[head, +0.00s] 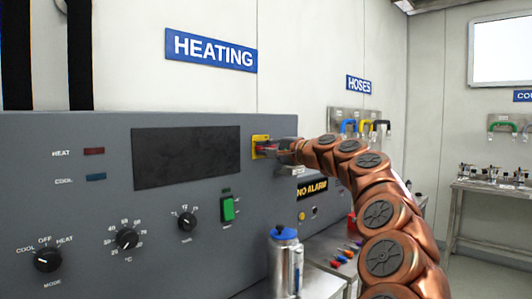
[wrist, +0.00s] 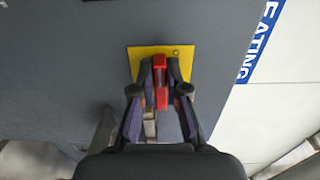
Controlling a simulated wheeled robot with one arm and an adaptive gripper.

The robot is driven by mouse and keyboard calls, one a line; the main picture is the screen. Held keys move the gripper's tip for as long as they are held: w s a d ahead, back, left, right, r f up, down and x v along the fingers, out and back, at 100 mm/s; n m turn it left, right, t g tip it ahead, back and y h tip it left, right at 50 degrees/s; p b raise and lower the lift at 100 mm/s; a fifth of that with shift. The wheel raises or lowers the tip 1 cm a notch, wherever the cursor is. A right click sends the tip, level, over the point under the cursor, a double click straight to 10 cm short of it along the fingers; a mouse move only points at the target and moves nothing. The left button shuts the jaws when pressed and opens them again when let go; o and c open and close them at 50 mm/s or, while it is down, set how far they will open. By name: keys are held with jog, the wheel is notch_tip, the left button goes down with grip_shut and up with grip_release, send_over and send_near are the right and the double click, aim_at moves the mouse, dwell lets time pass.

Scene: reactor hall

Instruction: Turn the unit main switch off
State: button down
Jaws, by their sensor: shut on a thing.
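The unit main switch is a red handle (wrist: 161,80) on a yellow plate (wrist: 181,54), set on the grey heating panel. In the head view the yellow plate (head: 260,139) sits at the panel's upper right, right of the dark screen. My gripper (wrist: 161,92) has its two fingers on either side of the red handle and is shut on it. In the wrist view the handle runs up and down the picture. In the head view my gripper (head: 280,151) reaches the switch from the right and partly hides it.
The grey panel (head: 80,225) also carries dark knobs, a green rocker switch (head: 228,209), a dark screen (head: 185,157) and a "NO ALARM" display (head: 312,187). A metal flask (head: 285,265) stands on the bench in front. Coloured hoses hang behind my arm.

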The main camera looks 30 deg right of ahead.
dwell(0.4)
jog(key=c, duration=1.2)
grip_release()
jog(key=shift+s, duration=0.1)
jog(key=shift+s+d, duration=0.2)
jog(key=shift+s, duration=0.3)
jog(key=v, duration=1)
jog(key=shift+s, duration=0.35)
